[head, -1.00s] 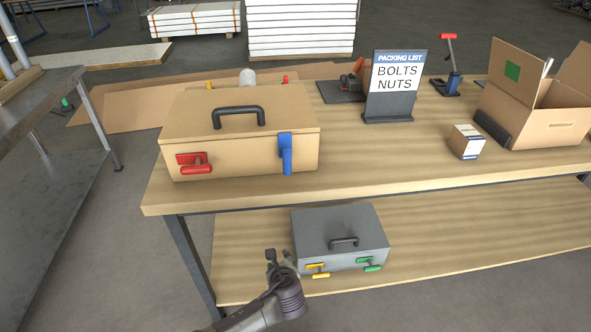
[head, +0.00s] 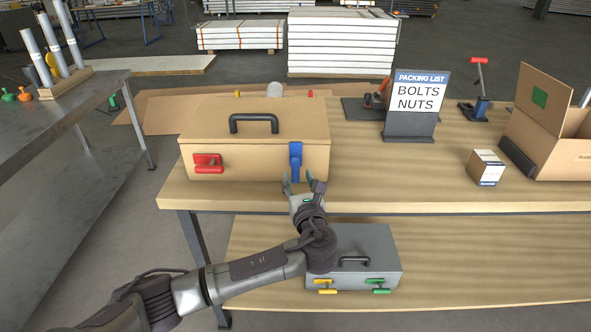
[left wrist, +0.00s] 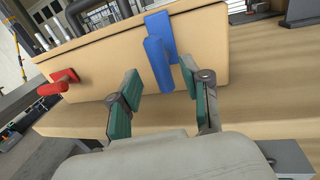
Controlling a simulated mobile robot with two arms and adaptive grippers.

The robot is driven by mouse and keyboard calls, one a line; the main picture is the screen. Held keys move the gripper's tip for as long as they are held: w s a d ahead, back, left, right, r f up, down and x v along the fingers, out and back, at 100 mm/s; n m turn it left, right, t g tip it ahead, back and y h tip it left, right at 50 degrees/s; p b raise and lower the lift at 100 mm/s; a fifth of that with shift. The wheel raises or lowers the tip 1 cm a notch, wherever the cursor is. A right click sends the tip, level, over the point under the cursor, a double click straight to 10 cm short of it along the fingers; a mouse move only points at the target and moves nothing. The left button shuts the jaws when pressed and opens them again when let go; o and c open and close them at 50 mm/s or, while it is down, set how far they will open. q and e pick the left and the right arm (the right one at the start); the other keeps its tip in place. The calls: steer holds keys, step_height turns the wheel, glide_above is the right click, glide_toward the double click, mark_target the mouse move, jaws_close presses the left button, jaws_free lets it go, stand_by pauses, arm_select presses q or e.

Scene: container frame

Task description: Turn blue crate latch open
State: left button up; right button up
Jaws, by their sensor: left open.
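The tan crate (head: 254,155) stands on the tabletop with a black handle on its lid. Its blue latch (head: 296,160) is on the right of the front face, with its lever hanging down. The red latch (head: 208,163) is on the left of that face, with its lever sideways. My left gripper (head: 303,186) is open just in front of and below the blue latch. In the left wrist view, the blue latch (left wrist: 160,52) shows beyond the gap between the open fingers (left wrist: 165,98); it appears apart from them. My right gripper is not in view.
A grey crate (head: 378,245) with yellow and green latches sits on the lower shelf, partly behind my left arm. A packing list sign (head: 418,95), a small box (head: 485,167) and an open carton (head: 550,140) stand to the right. The tabletop (head: 400,180) before the sign is clear.

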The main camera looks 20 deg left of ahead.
mark_target(296, 173)
arm_select(q)
steer(key=shift+x, duration=2.25)
jaws_close()
